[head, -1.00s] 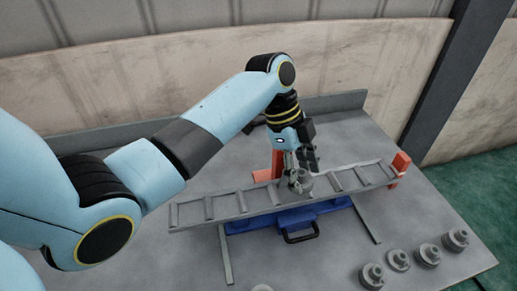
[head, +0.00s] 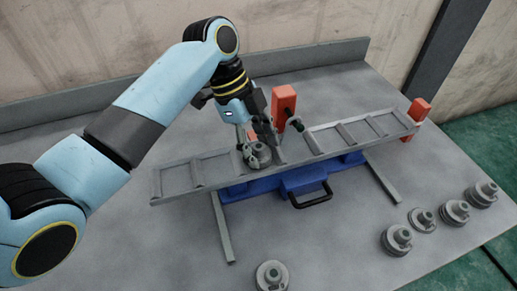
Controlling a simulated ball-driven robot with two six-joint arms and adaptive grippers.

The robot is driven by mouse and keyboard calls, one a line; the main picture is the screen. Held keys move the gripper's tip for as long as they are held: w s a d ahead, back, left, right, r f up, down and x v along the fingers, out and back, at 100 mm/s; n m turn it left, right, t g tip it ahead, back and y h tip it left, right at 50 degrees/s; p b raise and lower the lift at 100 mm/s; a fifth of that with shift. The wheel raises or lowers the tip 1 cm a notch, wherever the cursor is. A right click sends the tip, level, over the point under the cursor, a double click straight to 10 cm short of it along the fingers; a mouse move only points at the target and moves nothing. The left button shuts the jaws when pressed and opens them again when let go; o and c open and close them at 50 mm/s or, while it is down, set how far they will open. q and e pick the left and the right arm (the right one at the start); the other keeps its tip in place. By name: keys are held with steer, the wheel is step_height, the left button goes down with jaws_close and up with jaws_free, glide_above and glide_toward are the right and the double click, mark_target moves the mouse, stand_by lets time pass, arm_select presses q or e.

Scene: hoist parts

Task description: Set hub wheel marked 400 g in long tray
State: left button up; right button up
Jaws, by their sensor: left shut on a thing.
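The long tray (head: 178,190) is a narrow grey trough with cross-dividers, lying across a blue base (head: 263,187). My left gripper (head: 256,148) points down over the tray, a little left of its middle, and is shut on a grey hub wheel (head: 261,153). The wheel is at the tray's surface; I cannot tell whether it touches the tray floor. The fingers hide part of it, and no weight mark is readable. My right gripper is not in view.
Several similar grey wheels stand on the table at the right, one of them a hub wheel (head: 397,240). Another wheel (head: 271,276) stands at the front. An orange post (head: 284,106) rises behind the tray, and an orange block (head: 419,109) stands at its right end. A black handle (head: 313,199) juts forward.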

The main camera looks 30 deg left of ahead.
arm_select(q)
steer(key=shift+r, duration=0.1)
steer(key=shift+s, duration=0.15)
steer(key=o, duration=1.5)
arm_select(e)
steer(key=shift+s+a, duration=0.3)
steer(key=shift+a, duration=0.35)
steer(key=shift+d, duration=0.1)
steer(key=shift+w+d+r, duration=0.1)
arm_select(q)
steer(key=shift+a+r, duration=0.2)
steer(key=shift+r, duration=0.1)
steer(key=v, duration=1.1)
steer(key=shift+a+r, duration=0.1)
steer(key=shift+r, duration=0.1)
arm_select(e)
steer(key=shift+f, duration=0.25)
